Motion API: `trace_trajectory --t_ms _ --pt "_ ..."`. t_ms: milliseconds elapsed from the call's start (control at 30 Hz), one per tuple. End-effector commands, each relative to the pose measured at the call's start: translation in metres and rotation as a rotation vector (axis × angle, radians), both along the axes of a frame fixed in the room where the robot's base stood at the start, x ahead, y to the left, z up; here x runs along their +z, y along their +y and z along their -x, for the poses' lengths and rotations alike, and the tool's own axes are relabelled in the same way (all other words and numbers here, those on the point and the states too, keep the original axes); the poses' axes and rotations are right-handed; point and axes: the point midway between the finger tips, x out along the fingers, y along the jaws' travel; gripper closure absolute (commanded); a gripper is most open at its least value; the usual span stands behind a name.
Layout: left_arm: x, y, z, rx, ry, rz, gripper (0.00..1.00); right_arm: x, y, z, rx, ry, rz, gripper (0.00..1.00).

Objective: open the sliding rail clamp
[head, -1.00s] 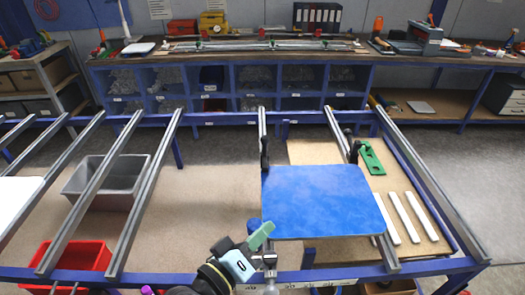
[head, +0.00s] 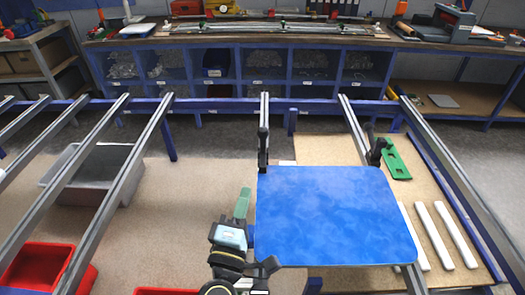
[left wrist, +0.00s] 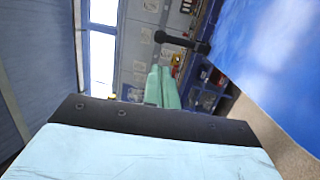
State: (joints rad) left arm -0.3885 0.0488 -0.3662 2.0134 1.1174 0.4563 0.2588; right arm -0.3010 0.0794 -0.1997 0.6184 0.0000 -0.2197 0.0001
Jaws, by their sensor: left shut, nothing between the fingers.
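A blue sign plate (head: 335,215) lies on the rails, and its edge also shows in the left wrist view (left wrist: 275,60). A black rail clamp (head: 263,145) stands at its far left corner, and another (head: 376,152) at its far right. A dark clamp part (head: 270,265) shows at the near left corner, partly beside my arm. My left gripper (head: 242,203) has pale green fingers, shut and empty, pointing away from me just left of the plate. In the left wrist view the fingers (left wrist: 163,88) are together, below a black clamp handle (left wrist: 185,42). My right gripper is out of view.
A green slotted piece (head: 394,160) and several white strips (head: 436,234) lie on the board at right. A grey bin (head: 95,180) and red bins (head: 35,268) sit between the left rails. A workbench (head: 245,42) stands behind. The space left of my gripper is open.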

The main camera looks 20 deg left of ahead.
Motion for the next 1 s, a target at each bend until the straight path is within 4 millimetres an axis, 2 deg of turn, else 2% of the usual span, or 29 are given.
trace_trajectory --t_ms 67,400,533,667,1000 --pt "-0.004 0.000 0.000 0.000 0.000 0.000 1.00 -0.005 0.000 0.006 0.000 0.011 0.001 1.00" --pt "-0.002 0.000 -0.001 0.000 -0.001 -0.001 1.00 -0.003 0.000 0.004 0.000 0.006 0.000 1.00" --pt "0.001 0.001 -0.009 0.000 -0.003 -0.002 1.00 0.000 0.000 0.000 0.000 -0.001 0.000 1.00" --pt "0.006 0.003 -0.028 0.001 -0.004 -0.001 1.00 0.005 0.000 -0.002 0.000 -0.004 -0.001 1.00" --pt "0.021 0.008 -0.099 0.001 -0.004 -0.001 1.00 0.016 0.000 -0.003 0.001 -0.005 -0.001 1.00"
